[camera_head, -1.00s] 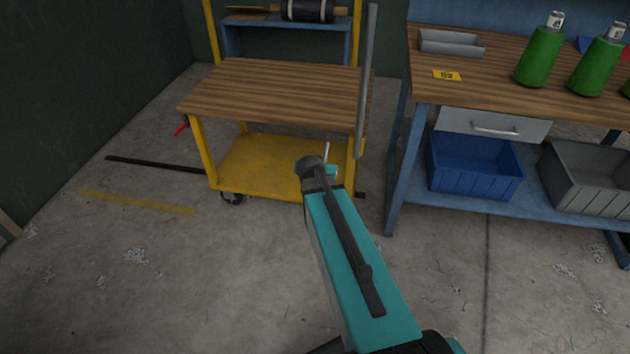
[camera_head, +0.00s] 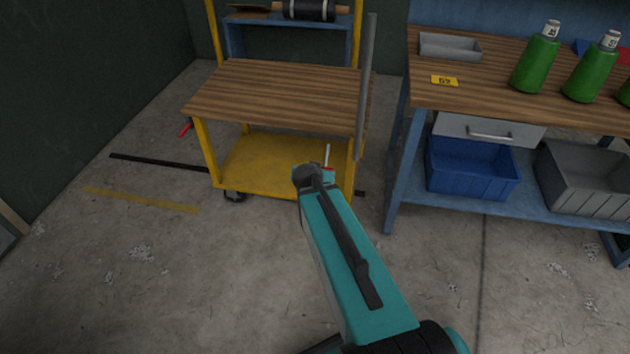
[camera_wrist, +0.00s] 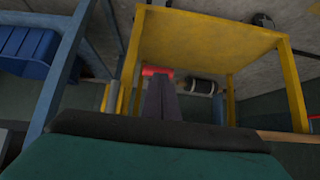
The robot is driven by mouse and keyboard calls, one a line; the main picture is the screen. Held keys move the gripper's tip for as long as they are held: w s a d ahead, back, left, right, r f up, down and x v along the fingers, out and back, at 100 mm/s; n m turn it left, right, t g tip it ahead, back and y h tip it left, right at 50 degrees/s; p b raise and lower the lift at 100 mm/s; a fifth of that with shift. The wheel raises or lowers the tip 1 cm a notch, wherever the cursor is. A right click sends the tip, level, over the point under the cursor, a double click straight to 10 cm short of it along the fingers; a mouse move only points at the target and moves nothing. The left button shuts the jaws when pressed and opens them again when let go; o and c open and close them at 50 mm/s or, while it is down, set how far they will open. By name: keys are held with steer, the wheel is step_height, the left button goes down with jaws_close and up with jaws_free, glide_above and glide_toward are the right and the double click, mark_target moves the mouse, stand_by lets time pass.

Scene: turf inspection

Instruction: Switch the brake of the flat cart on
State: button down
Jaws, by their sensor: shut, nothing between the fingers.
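The flat cart has a yellow frame and a wooden top (camera_head: 270,88), with a yellow lower deck (camera_head: 250,160). In the wrist view its yellow deck (camera_wrist: 205,45) fills the upper middle. A small red part, which looks like the brake (camera_head: 329,169), shows beside the end of my arm at the cart's right front corner. In the wrist view the red part (camera_wrist: 156,71) lies just beyond my fingertips. My gripper (camera_wrist: 161,82) is shut and empty, pointing at it; I cannot tell whether they touch. The arm hides the gripper in the head view.
A blue workbench (camera_head: 395,185) stands close on the right, with green bottles (camera_head: 536,62) on top and a blue bin (camera_head: 471,168) and grey bin (camera_head: 588,180) below. A red piece (camera_head: 185,129) shows left of the cart. The floor in front is clear.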

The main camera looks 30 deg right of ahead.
steer(key=shift+s+a+r+p, duration=0.35)
steer(key=shift+s+a+p, duration=0.2)
steer(key=shift+p, duration=2.2)
steer(key=shift+s+a+r+p, duration=0.2)
steer(key=shift+s+a+p, duration=0.35)
steer(key=shift+p, duration=0.85)
steer(key=shift+s+a+r+p, duration=0.35)
steer(key=shift+s+p, duration=0.35)
steer(key=shift+p, duration=0.65)
steer(key=shift+s+a+r+p, duration=0.1)
steer(key=shift+s+a+p, duration=0.45)
steer(key=shift+p, duration=0.85)
steer(key=shift+s, duration=0.1)
